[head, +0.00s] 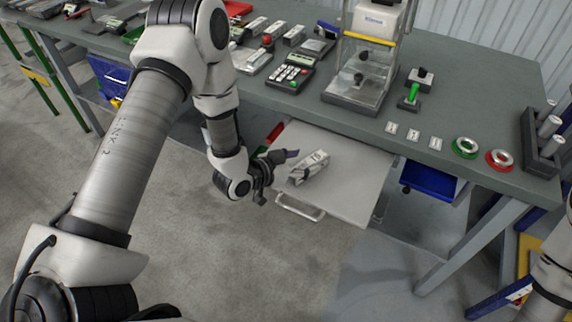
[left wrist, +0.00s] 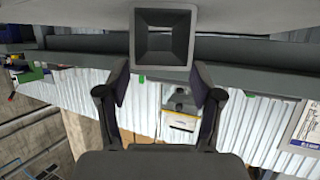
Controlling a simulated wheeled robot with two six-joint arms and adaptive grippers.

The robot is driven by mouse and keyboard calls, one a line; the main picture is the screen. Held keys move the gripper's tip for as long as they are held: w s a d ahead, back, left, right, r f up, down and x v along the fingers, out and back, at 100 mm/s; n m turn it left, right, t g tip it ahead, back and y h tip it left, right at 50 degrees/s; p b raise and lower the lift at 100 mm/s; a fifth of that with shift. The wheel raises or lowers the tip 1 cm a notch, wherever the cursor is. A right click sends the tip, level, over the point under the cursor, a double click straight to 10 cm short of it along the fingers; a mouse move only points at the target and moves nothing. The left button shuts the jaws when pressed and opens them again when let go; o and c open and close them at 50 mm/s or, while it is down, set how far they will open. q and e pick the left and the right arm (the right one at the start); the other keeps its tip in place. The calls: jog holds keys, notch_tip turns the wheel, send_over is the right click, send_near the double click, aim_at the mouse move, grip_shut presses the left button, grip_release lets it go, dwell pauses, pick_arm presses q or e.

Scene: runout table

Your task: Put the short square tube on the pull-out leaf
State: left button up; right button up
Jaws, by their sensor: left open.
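The short square tube (head: 312,166), pale with dark markings, lies on the pull-out leaf (head: 355,190). In the left wrist view its hollow square end (left wrist: 163,40) faces the camera, against the grey surface at the top of the picture. My left gripper (head: 276,168) is low over the left side of the leaf, just left of the tube. Its fingers (left wrist: 163,90) are spread apart, with a gap in front of the tube's end, and nothing is held between them. My right gripper is out of view; only part of my right arm shows at the lower right.
The leaf has a handle (head: 300,207) at its front edge and free room on its right side. The bench (head: 455,85) above carries a clear-sided machine (head: 367,60), a calculator-like keypad device (head: 290,76), green (head: 465,148) and red (head: 500,160) rings, and a peg rack (head: 543,140).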

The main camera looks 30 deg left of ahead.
pick_arm(q)
jog(key=v, duration=1)
jog(key=s+f+n+g+y, duration=0.5)
jog(key=s+f+g, duration=0.7)
jog(key=s+f, duration=0.8)
jog(key=s, duration=0.2)
jog(key=shift+s+d+f+y, duration=0.2)
jog(key=shift+s+y, duration=0.1)
jog(key=shift+s, duration=0.1)
jog(key=shift+n, duration=0.3)
